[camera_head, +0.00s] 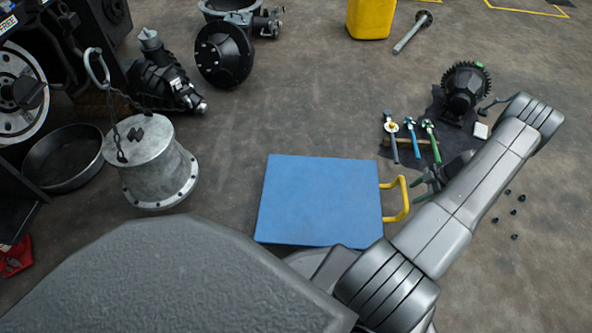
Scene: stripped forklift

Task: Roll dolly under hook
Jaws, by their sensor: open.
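The dolly has a flat blue top (318,198) and stands on the floor in the middle of the view. A bent yellow handle (404,200) sticks out from its right side. My gripper (424,187) is open, just right of and close to the handle, partly hidden behind my arm; I cannot tell whether it touches the handle. The grey hook (97,68) hangs at the upper left, with chain running down from it. A grey metal drum-shaped part (150,165) with a bolted flange is below the hook, left of the dolly and apart from it.
A dark round pan (63,158) and the forklift's wheel (20,92) are at the left. Black machine parts (224,52) stand at the back. Tools (410,138) and a gear part (465,87) lie on a dark mat at right. Floor between drum and dolly is clear.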

